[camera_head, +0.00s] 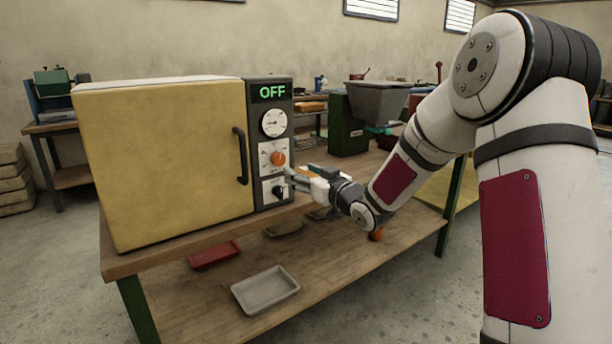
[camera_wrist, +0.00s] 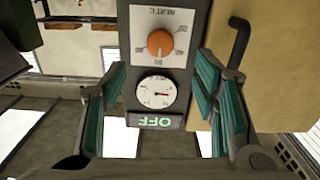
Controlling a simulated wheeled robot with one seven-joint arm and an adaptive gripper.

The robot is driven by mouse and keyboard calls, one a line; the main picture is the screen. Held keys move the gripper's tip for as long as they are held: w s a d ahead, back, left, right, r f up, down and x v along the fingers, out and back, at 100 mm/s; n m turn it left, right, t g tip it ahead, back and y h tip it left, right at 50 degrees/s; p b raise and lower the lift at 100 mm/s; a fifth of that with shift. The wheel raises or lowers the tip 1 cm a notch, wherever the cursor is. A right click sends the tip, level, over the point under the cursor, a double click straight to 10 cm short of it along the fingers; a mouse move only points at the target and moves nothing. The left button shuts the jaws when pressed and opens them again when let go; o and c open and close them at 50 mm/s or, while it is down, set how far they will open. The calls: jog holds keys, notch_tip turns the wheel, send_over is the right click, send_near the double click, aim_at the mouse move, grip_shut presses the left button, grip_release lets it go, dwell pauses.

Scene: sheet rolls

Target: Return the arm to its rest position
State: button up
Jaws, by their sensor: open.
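My gripper (camera_head: 300,180) is at the control panel on the right side of a yellow oven (camera_head: 165,165). In the wrist view my gripper (camera_wrist: 165,95) shows its two teal-padded fingers spread wide, with nothing held between them. The panel's orange knob (camera_head: 278,158), round gauge (camera_head: 273,123) and green "OFF" display (camera_head: 272,92) are visible. The wrist view shows the orange knob (camera_wrist: 160,43), the gauge (camera_wrist: 156,92) and the display (camera_wrist: 150,122) upside down. A black lower knob (camera_head: 279,191) sits close to the fingertips; whether they touch it I cannot tell. The oven door is shut.
The oven stands on a wooden workbench (camera_head: 180,241). The lower shelf holds a red tray (camera_head: 214,255) and a grey tray (camera_head: 265,290). A grey hopper on a green machine (camera_head: 349,125) stands behind my forearm. The oven's black handle (camera_head: 241,156) projects beside the panel.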

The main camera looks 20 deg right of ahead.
jog(key=shift+s+d, duration=0.2)
jog(key=shift+s, duration=0.45)
jog(key=s+a+f+m+g+h, duration=0.2)
jog(key=s+g, duration=0.6)
jog(key=s, duration=1.9)
jog(key=s+a+m+g+h, duration=0.1)
jog(key=s+m+g+h, duration=0.5)
jog(key=s, duration=2.1)
notch_tip(320, 180, up, 20)
jog(key=w+n+t+y+p, duration=0.1)
jog(key=n+y+p, duration=0.1)
jog(key=p, duration=1.6)
jog(key=shift+a+r+n+p, duration=0.15)
jog(key=shift+a+n+p, duration=0.15)
jog(key=shift+n, duration=0.5)
jog(key=shift+w, duration=0.1)
